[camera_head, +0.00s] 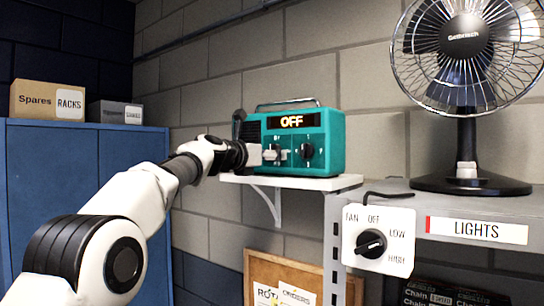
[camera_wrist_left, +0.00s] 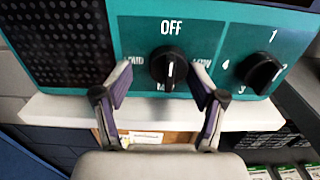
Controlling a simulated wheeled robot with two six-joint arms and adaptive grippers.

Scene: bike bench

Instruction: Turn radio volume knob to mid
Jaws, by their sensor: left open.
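The teal radio (camera_head: 325,150) stands on a small white wall shelf (camera_head: 300,182), and its display reads OFF. In the left wrist view its volume knob (camera_wrist_left: 168,66) is black, with OFF above it, LOUD to the left, LOW to the right and a partly hidden label starting with M below. A white line shows on the knob's lower part, roughly vertical. My left gripper (camera_wrist_left: 162,84) is open, with one fingertip on each side of the knob. A gap shows between each fingertip and the knob. My right gripper is in neither view.
A second black knob (camera_wrist_left: 258,72) with numbers sits right of the volume knob. A fan (camera_head: 465,100) stands on the grey shelf (camera_head: 400,190) at the right, above a fan switch panel (camera_head: 380,262). A blue cabinet (camera_head: 80,180) with boxes is at the left.

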